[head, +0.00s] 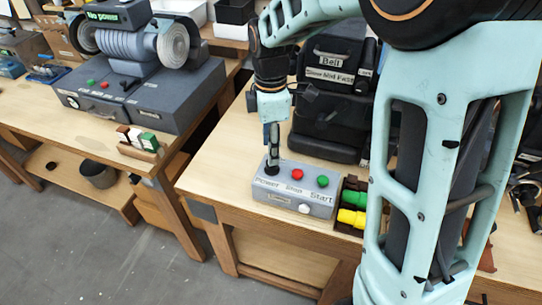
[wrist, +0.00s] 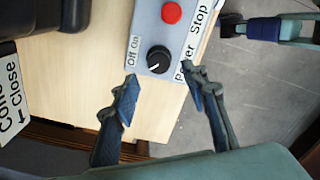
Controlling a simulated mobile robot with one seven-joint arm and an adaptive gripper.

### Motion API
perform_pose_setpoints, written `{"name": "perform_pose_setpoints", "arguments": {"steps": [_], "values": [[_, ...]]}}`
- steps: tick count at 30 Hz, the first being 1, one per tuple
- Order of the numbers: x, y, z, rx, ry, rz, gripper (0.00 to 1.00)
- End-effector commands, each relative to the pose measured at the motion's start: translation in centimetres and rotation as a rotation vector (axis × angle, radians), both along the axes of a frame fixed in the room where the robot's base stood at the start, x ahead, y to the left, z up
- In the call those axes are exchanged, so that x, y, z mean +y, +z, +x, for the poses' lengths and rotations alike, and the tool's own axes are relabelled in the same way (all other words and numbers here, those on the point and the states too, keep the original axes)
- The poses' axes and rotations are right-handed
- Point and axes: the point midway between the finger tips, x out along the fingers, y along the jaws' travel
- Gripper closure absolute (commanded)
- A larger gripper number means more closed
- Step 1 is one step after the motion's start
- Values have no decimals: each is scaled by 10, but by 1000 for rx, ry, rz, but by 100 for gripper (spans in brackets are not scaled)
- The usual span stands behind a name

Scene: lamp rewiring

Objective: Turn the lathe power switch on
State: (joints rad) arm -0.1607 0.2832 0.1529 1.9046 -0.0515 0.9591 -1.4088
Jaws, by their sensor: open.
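A grey control box (head: 294,190) labelled Power, Stop and Start sits on the wooden bench, with a red button (head: 297,174) and a green button (head: 322,181) on top. In the wrist view its black power knob (wrist: 158,58) has an Off On label (wrist: 134,51) beside it; the knob's white mark points towards the lower left of the picture. My gripper (head: 271,163) is over the Power end of the box, pointing down. In the wrist view my gripper (wrist: 160,78) is open, its fingertips apart near the knob's two sides. I cannot tell whether they touch it.
A black machine (head: 328,95) labelled Bell and Slow Mid Fast stands behind the box. Green and yellow items (head: 352,207) lie right of it. A grey two-wheel machine (head: 140,60) with a No power sign (head: 102,16) stands on the left bench. Bare bench (head: 225,155) lies left of the box.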

Motion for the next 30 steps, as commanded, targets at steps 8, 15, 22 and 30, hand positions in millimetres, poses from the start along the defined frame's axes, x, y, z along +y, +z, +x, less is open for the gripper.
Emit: {"name": "perform_pose_setpoints", "arguments": {"steps": [8, 15, 22, 30], "values": [[0, -40, 0, 2, 0, -1, 59], [0, -48, 0, -1, 0, 0, 59], [0, -48, 0, -2, 0, 0, 67], [0, -47, 0, -2, 0, 0, 96]]}}
